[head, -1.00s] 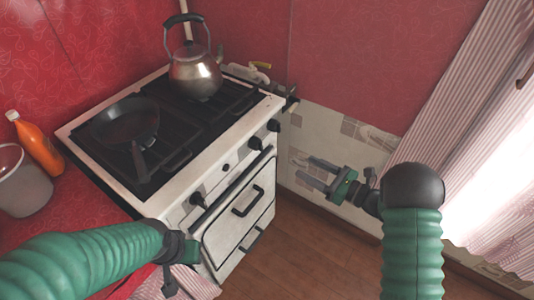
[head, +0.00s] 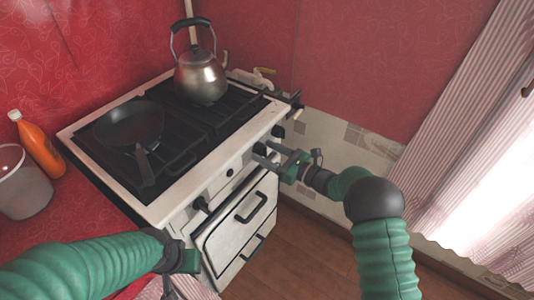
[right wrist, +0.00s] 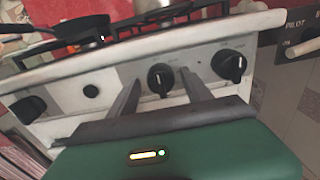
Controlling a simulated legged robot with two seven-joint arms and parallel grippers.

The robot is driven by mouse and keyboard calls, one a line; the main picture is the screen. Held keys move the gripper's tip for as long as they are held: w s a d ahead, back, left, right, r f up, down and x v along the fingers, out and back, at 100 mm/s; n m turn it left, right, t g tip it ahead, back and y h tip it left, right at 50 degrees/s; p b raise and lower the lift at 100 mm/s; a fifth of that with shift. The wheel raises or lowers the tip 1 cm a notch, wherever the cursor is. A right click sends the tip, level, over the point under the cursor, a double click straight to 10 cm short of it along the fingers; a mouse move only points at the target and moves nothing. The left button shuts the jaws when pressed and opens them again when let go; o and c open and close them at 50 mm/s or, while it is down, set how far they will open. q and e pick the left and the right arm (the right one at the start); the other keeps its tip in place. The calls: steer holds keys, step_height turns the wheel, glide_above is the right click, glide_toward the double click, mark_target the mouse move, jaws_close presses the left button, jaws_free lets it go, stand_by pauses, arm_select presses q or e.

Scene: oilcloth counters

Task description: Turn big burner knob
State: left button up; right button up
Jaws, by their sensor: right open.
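The white stove's front panel (right wrist: 120,75) carries several black knobs. In the right wrist view a middle knob (right wrist: 161,80) appears between my right gripper's open fingers (right wrist: 160,77); I cannot tell whether they touch it. Another knob (right wrist: 229,65) is to its right, one (right wrist: 29,109) far left, and a small black button (right wrist: 91,91) between. In the head view my right gripper (head: 264,153) is open at the stove front and partly covers the middle knob. My left gripper (head: 180,262) is low by the stove's near corner; its jaws are unclear.
A kettle (head: 202,77) and a frying pan (head: 130,126) stand on the stove top. An orange bottle (head: 40,147) and a pail (head: 22,188) are on the red counter at left. A panel marked PILOT (right wrist: 285,45) is right of the stove. Open floor (head: 300,235) lies in front.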

steer(key=shift+d, duration=0.1)
steer(key=shift+c, duration=1.1)
steer(key=shift+r, duration=0.1)
jaws_close()
